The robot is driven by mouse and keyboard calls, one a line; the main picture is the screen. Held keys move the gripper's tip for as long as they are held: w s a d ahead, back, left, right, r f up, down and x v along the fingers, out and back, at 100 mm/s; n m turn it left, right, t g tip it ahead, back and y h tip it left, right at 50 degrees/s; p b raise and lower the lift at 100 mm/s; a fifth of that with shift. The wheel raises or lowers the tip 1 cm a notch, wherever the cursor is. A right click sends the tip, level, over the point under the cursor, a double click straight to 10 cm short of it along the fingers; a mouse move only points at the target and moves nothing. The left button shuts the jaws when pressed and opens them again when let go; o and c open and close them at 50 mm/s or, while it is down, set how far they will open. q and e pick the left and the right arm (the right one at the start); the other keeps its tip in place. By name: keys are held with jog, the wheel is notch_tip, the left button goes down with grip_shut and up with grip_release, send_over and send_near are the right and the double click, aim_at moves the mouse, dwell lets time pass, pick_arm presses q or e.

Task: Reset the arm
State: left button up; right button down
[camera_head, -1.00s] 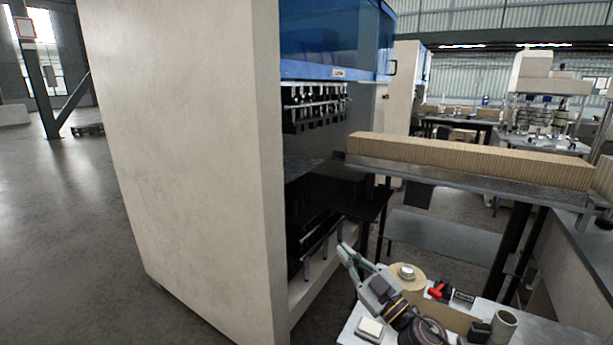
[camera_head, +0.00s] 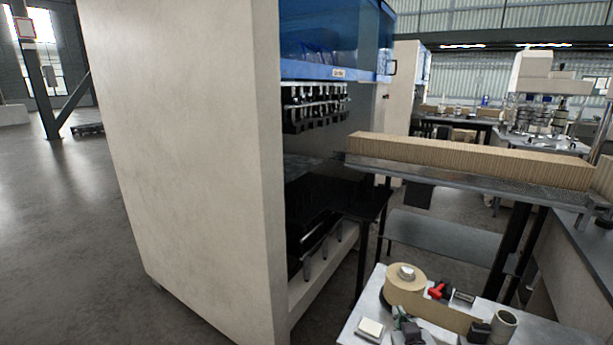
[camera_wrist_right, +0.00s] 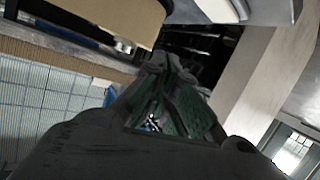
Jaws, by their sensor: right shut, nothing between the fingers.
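My right gripper (camera_head: 404,322) shows only in part at the bottom of the head view, low over the near edge of the small work table (camera_head: 352,326). In the right wrist view the gripper (camera_wrist_right: 158,62) has its green-padded fingers drawn together at the tips, with nothing held between them. The rest of my right arm is out of the head view. My left gripper is not seen in any view.
A large beige machine (camera_head: 190,150) stands left. A long row of cardboard (camera_head: 470,160) lies on a conveyor behind.

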jog(key=s+a+f+n+g+y, duration=0.1)
jog(key=s+f+g, duration=0.5)
jog(key=s, duration=0.4)
jog(key=s+f+g+y, duration=0.1)
jog(key=s+f+g, duration=0.3)
jog(key=s+f, duration=0.5)
jog(key=s+f+g, duration=0.1)
jog(key=s+f, duration=0.1)
jog(key=f, duration=1.3)
jog(key=s+f+g, duration=0.1)
jog(key=s+f, duration=0.1)
jog(key=f, duration=1.3)
jog(key=s+d+f, duration=0.2)
jog(key=s+f, duration=0.8)
jog(key=s, duration=0.1)
jog(key=s+d+f+g, duration=0.1)
jog(key=s+d+f, duration=0.1)
jog(key=s+f, duration=0.9)
jog(key=shift+s+n+h, duration=0.3)
jog(key=shift+s+n, duration=0.1)
jog(key=shift+f, duration=0.1)
